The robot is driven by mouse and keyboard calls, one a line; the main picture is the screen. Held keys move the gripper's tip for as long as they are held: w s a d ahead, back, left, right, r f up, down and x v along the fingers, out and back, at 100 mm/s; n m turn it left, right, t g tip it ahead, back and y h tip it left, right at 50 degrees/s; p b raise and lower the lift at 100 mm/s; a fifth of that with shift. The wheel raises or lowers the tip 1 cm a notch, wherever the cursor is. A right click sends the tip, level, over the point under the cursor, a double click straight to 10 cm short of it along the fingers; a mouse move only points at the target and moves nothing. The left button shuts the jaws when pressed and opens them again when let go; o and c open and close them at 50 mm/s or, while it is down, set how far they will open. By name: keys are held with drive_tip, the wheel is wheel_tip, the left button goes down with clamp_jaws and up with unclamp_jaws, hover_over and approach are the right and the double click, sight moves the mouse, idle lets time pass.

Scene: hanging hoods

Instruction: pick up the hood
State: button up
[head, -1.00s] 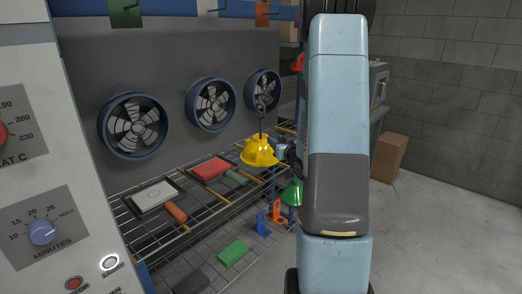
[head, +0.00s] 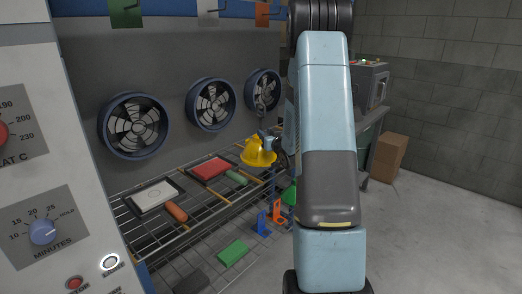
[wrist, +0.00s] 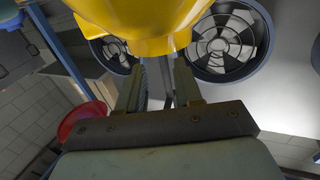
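A yellow hood (head: 257,153) hangs above the wire rack, below a dark hook (head: 262,104). My gripper (head: 266,137) is at its upper part, partly hidden behind my arm. In the wrist view the yellow hood (wrist: 150,22) fills the top of the picture, just beyond my fingers. My gripper (wrist: 158,85) has its two fingers apart, with a thin grey rod (wrist: 167,82) between them. Contact between fingers and rod cannot be made out. A green hood (head: 291,194) is mostly hidden by my arm. A red, round-rimmed thing (wrist: 80,118) shows at left in the wrist view.
The wire rack (head: 185,232) carries a white-topped tray (head: 155,196), a red block (head: 211,168) and small cylinders. Several fans (head: 134,125) line the wall behind. A control panel (head: 45,230) stands close at left. Cardboard boxes (head: 389,157) stand at right, with clear floor before them.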

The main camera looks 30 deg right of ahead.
drive_tip(key=w, duration=0.4)
drive_tip(key=shift+w+a+f, duration=0.1)
drive_tip(key=shift+a, duration=0.05)
clamp_jaws()
idle(1.3)
